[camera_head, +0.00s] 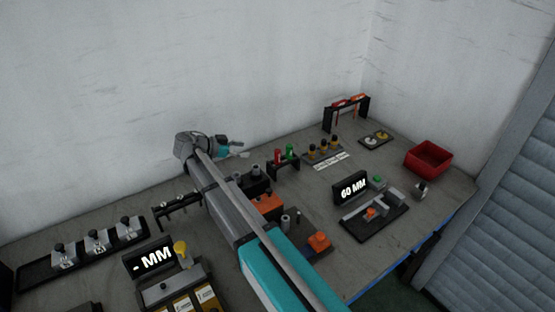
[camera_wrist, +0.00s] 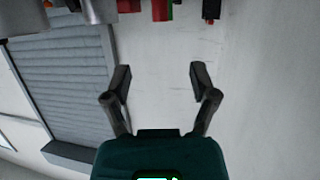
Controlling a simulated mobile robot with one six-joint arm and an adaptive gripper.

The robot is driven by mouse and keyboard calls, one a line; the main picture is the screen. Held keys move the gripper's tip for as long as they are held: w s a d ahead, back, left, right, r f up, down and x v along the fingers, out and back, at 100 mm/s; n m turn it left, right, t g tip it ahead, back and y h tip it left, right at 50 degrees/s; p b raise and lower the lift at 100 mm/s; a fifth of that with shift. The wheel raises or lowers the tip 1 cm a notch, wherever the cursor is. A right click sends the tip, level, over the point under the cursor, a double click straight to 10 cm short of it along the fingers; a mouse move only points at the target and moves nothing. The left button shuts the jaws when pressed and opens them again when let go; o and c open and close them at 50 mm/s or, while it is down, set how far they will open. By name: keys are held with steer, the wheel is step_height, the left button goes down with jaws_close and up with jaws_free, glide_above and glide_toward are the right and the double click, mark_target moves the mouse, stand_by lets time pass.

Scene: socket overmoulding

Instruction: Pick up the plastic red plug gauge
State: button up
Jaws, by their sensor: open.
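The red plug gauge (camera_head: 276,155) stands in a small black rack (camera_head: 284,167), beside a green one (camera_head: 290,151). In the wrist view a red part (camera_wrist: 159,10) with a green edge behind it shows at the top edge, partly cut off; it looks like this gauge. My gripper (camera_wrist: 160,78) is open, with nothing between its fingers. In the head view my gripper (camera_head: 239,148) is above the back of the bench, left of the rack and apart from it.
Several black-and-orange gauges (camera_head: 324,148) stand right of the rack. A black stand with red-handled parts (camera_head: 347,113) and a red bin (camera_head: 428,157) are farther right. Grey and orange blocks (camera_head: 267,203) stand in front, near my arm. The wall is close behind.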

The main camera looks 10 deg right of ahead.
steer(key=b, duration=0.3)
glide_toward(278, 150)
steer(key=s+f+x, duration=0.1)
steer(key=x, duration=0.3)
steer(key=shift+w+d+r, duration=0.15)
steer(key=shift+w+d, duration=0.1)
steer(key=shift+w, duration=0.2)
steer(key=shift+d, duration=0.1)
steer(key=shift+b+x, duration=0.8)
steer(key=shift+x, duration=1.75)
steer(key=shift+w, duration=0.15)
jaws_close()
